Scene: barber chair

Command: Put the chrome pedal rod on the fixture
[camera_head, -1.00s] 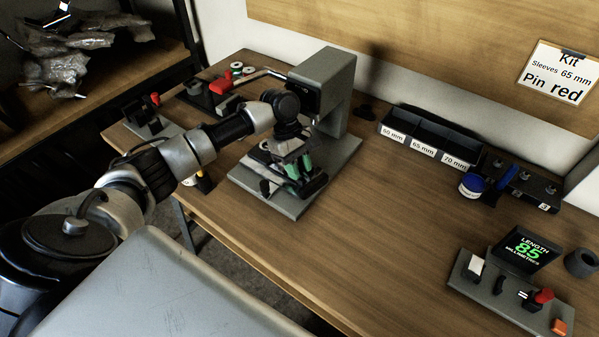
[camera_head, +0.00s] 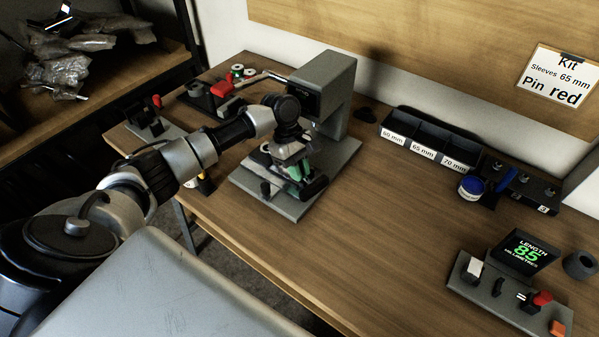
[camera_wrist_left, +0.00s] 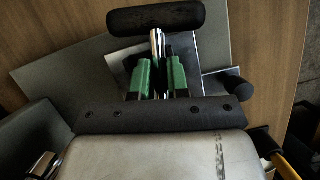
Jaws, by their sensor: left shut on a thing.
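My left gripper (camera_head: 298,168) is over the grey base plate (camera_head: 268,200) of the press-like stand (camera_head: 325,85). Its green fingertips show in the left wrist view (camera_wrist_left: 161,80), shut around a chrome rod (camera_wrist_left: 157,45). The rod runs away from the fingers towards a black padded roller (camera_wrist_left: 155,18); I cannot tell whether they are joined. A metal plate-like part of the fixture (camera_wrist_left: 205,50) lies beneath the fingers. My wrist hides much of the fixture in the head view, and the rod's lower end is hidden. My right gripper is not in view.
A red-topped tool (camera_head: 220,88) and a small black clamp (camera_head: 150,120) stand behind my left arm. The table's middle right is clear.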

